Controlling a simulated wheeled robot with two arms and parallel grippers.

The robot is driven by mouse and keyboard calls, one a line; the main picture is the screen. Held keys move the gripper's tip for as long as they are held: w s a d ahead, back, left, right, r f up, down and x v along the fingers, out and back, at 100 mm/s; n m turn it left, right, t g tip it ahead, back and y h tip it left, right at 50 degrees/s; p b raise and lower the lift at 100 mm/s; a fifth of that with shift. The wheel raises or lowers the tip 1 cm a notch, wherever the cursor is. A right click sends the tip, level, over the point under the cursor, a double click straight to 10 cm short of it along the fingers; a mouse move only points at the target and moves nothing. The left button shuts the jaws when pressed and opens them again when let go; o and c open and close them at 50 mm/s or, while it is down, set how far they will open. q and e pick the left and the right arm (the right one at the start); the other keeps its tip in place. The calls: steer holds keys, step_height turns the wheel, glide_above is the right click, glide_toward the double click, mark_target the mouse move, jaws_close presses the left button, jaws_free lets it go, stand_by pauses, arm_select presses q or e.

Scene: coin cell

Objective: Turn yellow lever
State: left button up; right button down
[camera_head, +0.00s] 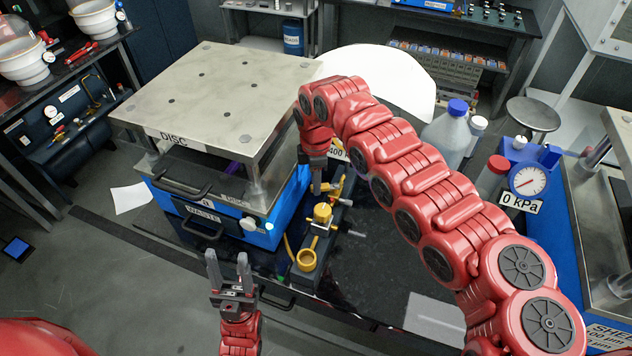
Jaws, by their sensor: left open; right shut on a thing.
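A brass-yellow valve assembly stands on a dark block at the right of the blue press. Its yellow lever (337,187) shows at the upper part, beside my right gripper's fingers. A round yellow knob (322,213) is just below the fingertips, and a yellow ring (307,259) is at the near end. My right gripper (316,188) points down and is shut at the lever; the fingers hide part of it, so the exact grip is hard to see. My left gripper (228,256) is open and empty, pointing up in front of the press.
The blue press (215,215) with a steel top plate (215,88) fills the left middle. A dark bench top (375,270) lies right of the valve, partly under my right arm. A white bottle (447,135) and a pressure gauge (528,181) stand at the right.

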steer(key=c, duration=0.7)
jaws_free()
steer(key=shift+r, duration=0.3)
step_height(320, 180, up, 17)
steer(key=shift+f, duration=0.1)
